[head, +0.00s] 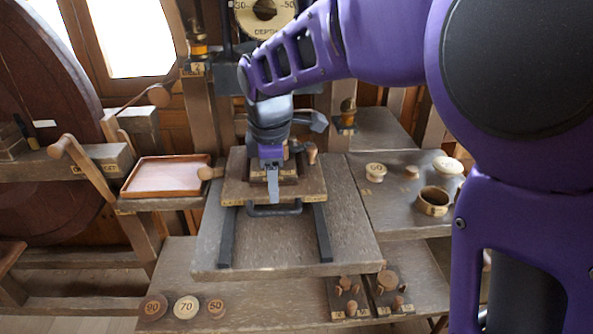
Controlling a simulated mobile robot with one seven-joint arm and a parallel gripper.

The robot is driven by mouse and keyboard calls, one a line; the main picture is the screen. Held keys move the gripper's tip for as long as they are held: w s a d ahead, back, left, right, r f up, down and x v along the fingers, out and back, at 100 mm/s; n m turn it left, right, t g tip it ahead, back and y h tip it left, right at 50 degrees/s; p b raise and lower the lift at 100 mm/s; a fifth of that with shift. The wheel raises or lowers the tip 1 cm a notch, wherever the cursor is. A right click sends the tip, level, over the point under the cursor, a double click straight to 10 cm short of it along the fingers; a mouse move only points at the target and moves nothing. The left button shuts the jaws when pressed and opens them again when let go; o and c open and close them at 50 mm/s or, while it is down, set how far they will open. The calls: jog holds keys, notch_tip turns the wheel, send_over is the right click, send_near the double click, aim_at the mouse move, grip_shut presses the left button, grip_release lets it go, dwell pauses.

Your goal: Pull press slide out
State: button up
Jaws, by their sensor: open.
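The press slide (235,191) is a wooden plate on two dark rails (322,232) that run toward the front of a grey-brown wooden table. A dark bar handle (275,211) sticks out at its front edge. My gripper (273,190) points down over the middle of the slide, behind the handle and apart from it as far as I can tell. Its finger shows in front of a small wooden block on the slide. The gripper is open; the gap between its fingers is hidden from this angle. My purple arm comes in from the right.
Above stands the press with a depth dial (265,15). A shallow tray (165,177) is at left, beside a wooden lever (85,165). The right shelf holds a round wooden cup (432,201) and discs. The table is bare between the rails in front of the handle.

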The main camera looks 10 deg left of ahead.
aim_at(275, 210)
jog(key=f, duration=0.2)
jog(key=w+f, duration=0.1)
jog(key=f, duration=0.2)
jog(key=f+b, duration=0.1)
jog(key=f, duration=0.1)
jog(key=shift+w+a+f, duration=0.15)
jog(key=shift+a+f, duration=0.05)
jog(key=shift+f, duration=0.05)
grip_shut()
dwell(1.1)
